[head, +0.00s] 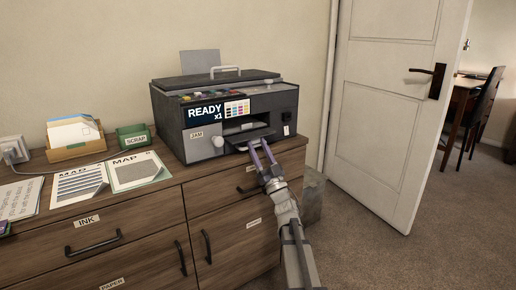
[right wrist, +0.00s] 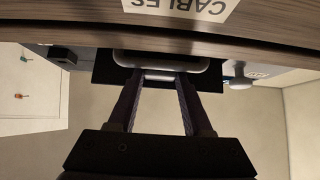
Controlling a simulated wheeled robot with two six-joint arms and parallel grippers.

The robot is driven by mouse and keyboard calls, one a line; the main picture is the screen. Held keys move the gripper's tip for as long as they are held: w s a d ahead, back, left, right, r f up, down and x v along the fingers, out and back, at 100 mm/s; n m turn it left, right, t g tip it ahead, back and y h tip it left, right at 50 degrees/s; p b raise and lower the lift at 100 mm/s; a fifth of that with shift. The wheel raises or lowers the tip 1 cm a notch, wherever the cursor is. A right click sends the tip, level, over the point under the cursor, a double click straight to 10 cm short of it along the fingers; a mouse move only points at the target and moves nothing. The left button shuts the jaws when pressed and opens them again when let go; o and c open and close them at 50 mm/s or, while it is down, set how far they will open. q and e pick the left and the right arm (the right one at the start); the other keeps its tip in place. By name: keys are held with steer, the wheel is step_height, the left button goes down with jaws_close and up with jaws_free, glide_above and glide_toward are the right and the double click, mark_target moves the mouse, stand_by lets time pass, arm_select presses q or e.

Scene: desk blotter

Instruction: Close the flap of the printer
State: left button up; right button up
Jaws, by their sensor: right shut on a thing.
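The dark grey printer (head: 172,125) stands on the wooden cabinet, its screen reading READY x1. A dark flap (head: 239,141) juts out from the opening low on its front, folded down. In the right wrist view, the flap (right wrist: 103,76) shows as a dark panel with a pale bar at its middle. My right gripper (head: 259,148) reaches up from below to the flap's front. Its fingers (right wrist: 159,82) are shut on the pale bar at the flap's edge. The fingers partly hide the flap in the head view. My left gripper is not in view.
The printer's lid (head: 205,79) has a handle on top. Left of the printer are a green SCRAP box (head: 134,139), a paper tray (head: 77,149) and printed sheets (head: 137,172).

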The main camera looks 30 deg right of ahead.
jaws_close()
steer(key=shift+r, duration=0.15)
steer(key=r+g+p, duration=0.3)
steer(key=g+p, duration=0.2)
steer(key=p, duration=0.7)
steer(key=w+r+g+p, duration=0.1)
steer(key=r+g+p, duration=0.2)
steer(key=p, duration=1)
steer(key=w+r+g+h+p, duration=0.1)
steer(key=r+g+p, duration=0.2)
steer(key=g+p, duration=0.5)
steer(key=shift+r+g+p, duration=0.15)
steer(key=shift+g+p, duration=0.15)
steer(key=shift+p, duration=2.45)
steer(key=shift+w+a+g+p, duration=0.1)
steer(key=shift+w+g+p, duration=0.1)
steer(key=shift+g+p, duration=0.75)
steer(key=o, duration=1)
jaws_free()
